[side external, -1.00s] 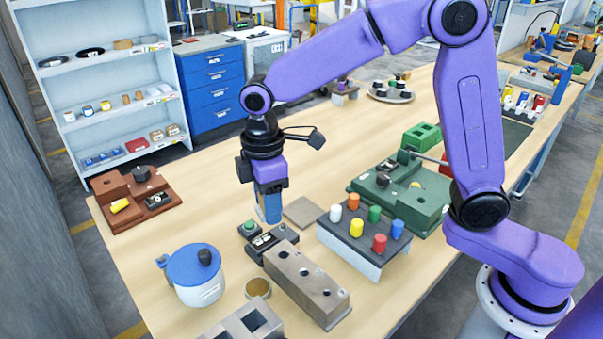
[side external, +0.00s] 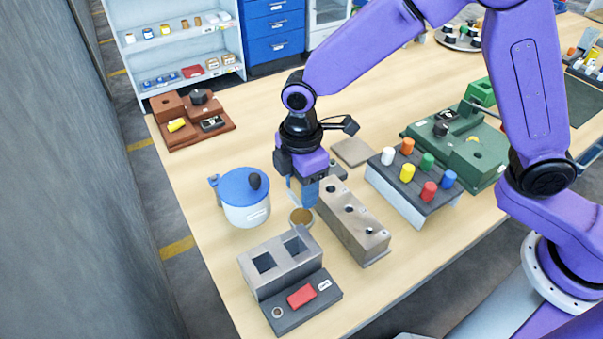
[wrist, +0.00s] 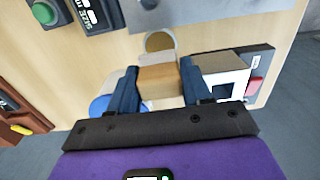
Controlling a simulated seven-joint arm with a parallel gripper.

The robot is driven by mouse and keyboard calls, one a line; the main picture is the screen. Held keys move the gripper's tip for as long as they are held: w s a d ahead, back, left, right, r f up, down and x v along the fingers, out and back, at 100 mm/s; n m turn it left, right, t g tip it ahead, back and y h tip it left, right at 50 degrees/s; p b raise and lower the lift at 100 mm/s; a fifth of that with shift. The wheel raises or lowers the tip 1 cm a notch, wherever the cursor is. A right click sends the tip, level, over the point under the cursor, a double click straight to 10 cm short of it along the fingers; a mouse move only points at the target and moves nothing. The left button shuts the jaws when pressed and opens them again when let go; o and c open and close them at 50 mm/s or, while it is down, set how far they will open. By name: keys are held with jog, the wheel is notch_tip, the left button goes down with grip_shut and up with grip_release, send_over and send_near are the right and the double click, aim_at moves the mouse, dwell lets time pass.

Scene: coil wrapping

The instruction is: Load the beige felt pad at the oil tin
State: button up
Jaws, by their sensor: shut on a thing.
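The beige felt pad (wrist: 158,80) is a tan block held between the two blue fingers of my gripper (wrist: 165,88) in the wrist view. In the side external view my gripper (side external: 306,195) points down, right over or beside the oil tin, and the pad cannot be made out there. The oil tin (side external: 301,218) is a small round tin with amber-brown contents, standing on the table. In the wrist view the tin (wrist: 160,42) shows just beyond the pad. I cannot tell how high the pad is above it.
A grey block with square wells (side external: 268,262) stands in front, a long block with round holes (side external: 355,222) to the right, and a blue-lidded pot (side external: 245,197) to the left. A rack of coloured pegs (side external: 415,180) is further right. Bare table lies behind the pot.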

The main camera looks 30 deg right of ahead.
aim_at(301, 217)
jog(key=shift+f, duration=2.65)
jog(key=shift+f, duration=0.6)
jog(key=shift+r, duration=3.6)
